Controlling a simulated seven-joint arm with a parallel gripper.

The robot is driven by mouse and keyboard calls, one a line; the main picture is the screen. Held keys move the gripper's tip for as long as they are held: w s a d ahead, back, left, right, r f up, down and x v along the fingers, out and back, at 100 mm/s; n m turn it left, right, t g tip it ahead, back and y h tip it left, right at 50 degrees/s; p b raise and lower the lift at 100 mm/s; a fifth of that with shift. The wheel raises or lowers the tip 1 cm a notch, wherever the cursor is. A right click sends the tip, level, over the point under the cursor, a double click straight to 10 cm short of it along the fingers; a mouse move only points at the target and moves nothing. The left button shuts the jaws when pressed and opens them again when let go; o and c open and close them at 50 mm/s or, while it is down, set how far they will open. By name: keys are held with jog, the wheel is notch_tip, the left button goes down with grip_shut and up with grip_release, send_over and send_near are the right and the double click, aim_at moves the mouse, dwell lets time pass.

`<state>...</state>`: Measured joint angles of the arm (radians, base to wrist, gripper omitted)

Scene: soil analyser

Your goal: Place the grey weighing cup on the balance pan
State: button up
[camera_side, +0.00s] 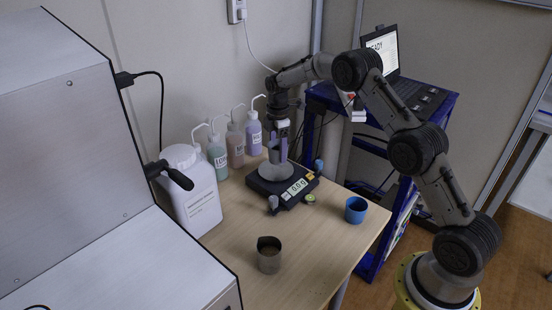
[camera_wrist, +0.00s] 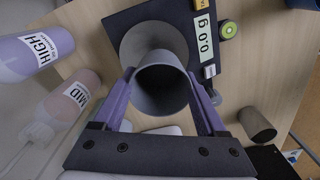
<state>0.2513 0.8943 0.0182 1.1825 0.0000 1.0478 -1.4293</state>
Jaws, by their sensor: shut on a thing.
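The grey weighing cup (camera_wrist: 162,97) is between the fingers of my gripper (camera_wrist: 161,84), which is shut on it. It is upright with its open mouth toward the wrist camera. In the side view the cup (camera_side: 277,157) is at the round balance pan (camera_side: 264,174), with my gripper (camera_side: 280,142) coming down from above. The pan (camera_wrist: 137,38) shows behind the cup in the wrist view. The balance (camera_side: 262,187) display (camera_side: 297,187) reads 0.0 g. I cannot tell whether the cup's base touches the pan.
Several wash bottles (camera_side: 217,155) and a white jug (camera_side: 197,205) stand behind and left of the balance. A metal beaker (camera_side: 269,258) stands near the front, a blue cup (camera_side: 356,212) at the right. A green round item (camera_side: 310,198) is by the balance. The table between them is clear.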

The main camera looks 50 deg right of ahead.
aim_at(276, 159)
jog(key=shift+w+d+f, duration=0.1)
jog(key=shift+w+f, duration=0.4)
jog(key=shift+f, duration=1.6)
jog(key=shift+f, duration=0.15)
jog(key=o, duration=1.1)
